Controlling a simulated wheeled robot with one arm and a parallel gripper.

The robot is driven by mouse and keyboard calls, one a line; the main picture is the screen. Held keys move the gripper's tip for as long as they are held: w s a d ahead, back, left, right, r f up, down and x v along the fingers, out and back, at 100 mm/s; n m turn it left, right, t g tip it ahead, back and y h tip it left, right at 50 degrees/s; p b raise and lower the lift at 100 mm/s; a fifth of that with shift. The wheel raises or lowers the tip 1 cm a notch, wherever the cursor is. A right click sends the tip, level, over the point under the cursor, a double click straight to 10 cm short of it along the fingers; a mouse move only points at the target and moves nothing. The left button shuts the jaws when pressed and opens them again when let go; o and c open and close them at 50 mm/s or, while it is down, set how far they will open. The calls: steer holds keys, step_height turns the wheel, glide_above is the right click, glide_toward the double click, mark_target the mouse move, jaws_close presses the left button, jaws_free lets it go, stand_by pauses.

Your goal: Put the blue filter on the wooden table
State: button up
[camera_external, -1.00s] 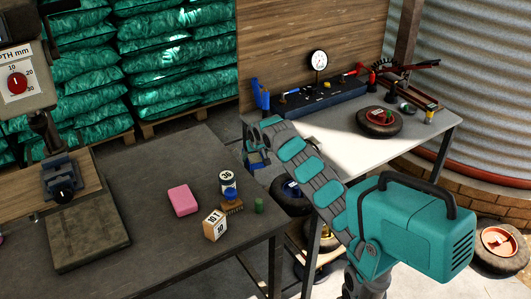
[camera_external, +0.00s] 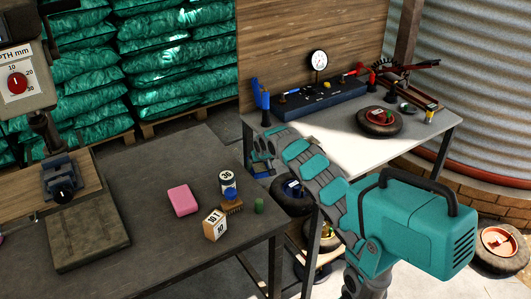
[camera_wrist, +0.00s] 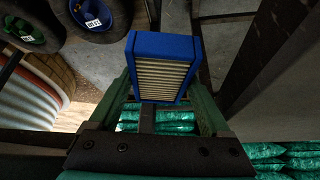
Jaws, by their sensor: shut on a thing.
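The blue filter (camera_wrist: 187,46), a blue frame around pale ribbed pleats, is between the green fingers of my gripper (camera_wrist: 166,90) in the wrist view. My gripper is shut on it. In the camera_external view my gripper (camera_external: 262,150) is in the gap between two tables, partly hidden by the arm; only a small blue bit shows below it. A dark-topped table (camera_external: 150,260) is at left, and a grey-topped workbench (camera_external: 335,150) with a wooden back board is at right. I cannot tell which is the wooden table.
The left table holds a pink block (camera_external: 183,200), a numbered box (camera_external: 215,225), a small can (camera_external: 228,183), a brush (camera_external: 232,204) and a green cylinder (camera_external: 259,205). Its front middle is clear. Wheels (camera_external: 291,195) lie below the workbench. A drill press vise (camera_external: 62,178) stands far left.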

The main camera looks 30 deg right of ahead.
mark_target(344, 155)
steer(key=s+r+n+p, duration=0.1)
steer(key=r+p, duration=0.1)
steer(key=r, duration=0.7)
steer(key=s+r+n+y+p, duration=0.1)
steer(key=s+r+n+p, duration=0.1)
steer(key=r, duration=0.8)
steer(key=shift+d+r+p, duration=0.3)
steer(key=shift+p, duration=0.05)
steer(key=shift+s, duration=0.15)
